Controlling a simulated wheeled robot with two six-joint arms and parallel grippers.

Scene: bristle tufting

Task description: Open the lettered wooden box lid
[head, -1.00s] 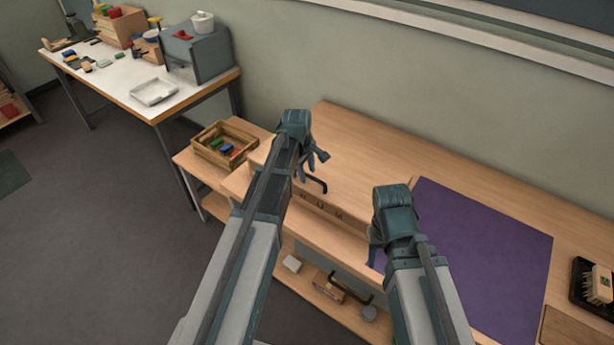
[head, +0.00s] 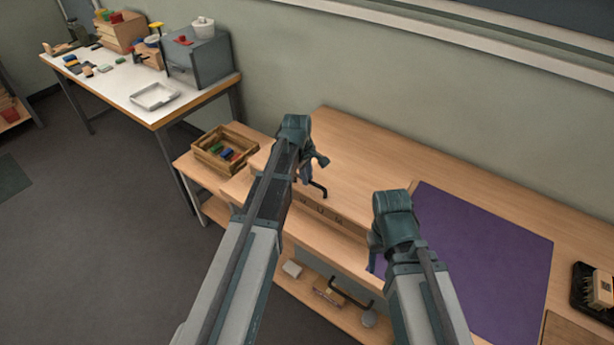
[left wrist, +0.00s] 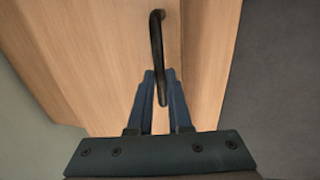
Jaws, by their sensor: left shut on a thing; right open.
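The lettered wooden box (head: 323,212) is set against the bench, with dark letters along its front face, too small to read surely. A black bar handle (head: 319,190) stands on its wooden lid; the handle also shows in the left wrist view (left wrist: 156,42). My left gripper (head: 307,174) is at the handle, and in the left wrist view its two blue fingers (left wrist: 160,98) are shut on the handle's near end. The lid looks flat and closed. My right gripper (head: 376,258) is open and empty near the purple mat's left edge; its fingers are partly hidden.
A purple mat (head: 490,250) covers the bench's right part, with a black tray (head: 579,290) holding a brush block beyond it. A wooden crate (head: 207,165) of coloured blocks stands left of my left arm. A drawer handle and shelf lie below the bench front.

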